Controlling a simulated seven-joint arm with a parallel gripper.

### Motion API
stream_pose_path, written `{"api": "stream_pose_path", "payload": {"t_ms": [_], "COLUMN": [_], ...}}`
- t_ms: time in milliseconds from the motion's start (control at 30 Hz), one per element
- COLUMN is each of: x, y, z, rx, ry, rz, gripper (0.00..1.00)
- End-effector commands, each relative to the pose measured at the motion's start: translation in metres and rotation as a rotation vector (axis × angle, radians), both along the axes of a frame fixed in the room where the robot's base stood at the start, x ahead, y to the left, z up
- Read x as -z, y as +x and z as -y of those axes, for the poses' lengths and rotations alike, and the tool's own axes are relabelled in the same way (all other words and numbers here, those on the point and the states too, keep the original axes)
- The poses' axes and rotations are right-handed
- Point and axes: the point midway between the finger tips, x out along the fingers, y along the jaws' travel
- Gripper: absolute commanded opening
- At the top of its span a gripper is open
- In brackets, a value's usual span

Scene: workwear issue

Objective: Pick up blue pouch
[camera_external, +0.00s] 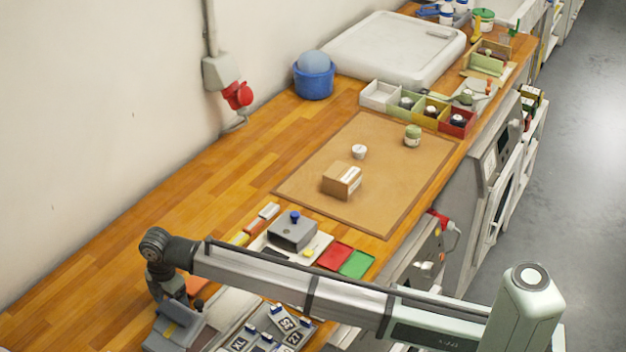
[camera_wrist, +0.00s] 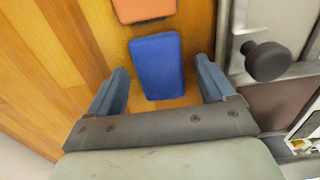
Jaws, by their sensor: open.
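The blue pouch (camera_wrist: 158,66) lies flat on the wooden table in the wrist view, a rounded rectangle. My gripper (camera_wrist: 160,80) is open above it, with one finger to the left of the pouch and one to the right. The pouch's near end reaches between the fingertips, and clear gaps show on both sides. I cannot tell the height of the fingers above the table. In the external view my gripper (camera_external: 178,335) is at the lower left, and the blue pouch is hidden there.
An orange pouch (camera_wrist: 143,10) lies just beyond the blue one. A grey metal tray with a dark knob (camera_wrist: 268,61) is close on the right. Bare wooden table (camera_wrist: 45,60) is on the left. A cardboard box (camera_external: 342,181) stands on the brown mat (camera_external: 300,190) farther back.

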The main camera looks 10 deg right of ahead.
Motion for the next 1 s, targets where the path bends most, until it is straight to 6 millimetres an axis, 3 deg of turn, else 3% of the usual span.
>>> {"api": "stream_pose_path", "payload": {"t_ms": [167, 800, 1000], "x": [-0.0001, -0.0003, -0.0007], "y": [0.0001, 0.0, 0.0001], "z": [-0.0001, 0.0, -0.0001], "rx": [0.0, 0.0, 0.0], "ry": [0.0, 0.0, 0.0], "rz": [0.0, 0.0, 0.0], "gripper": [0.83, 0.23, 0.22]}}
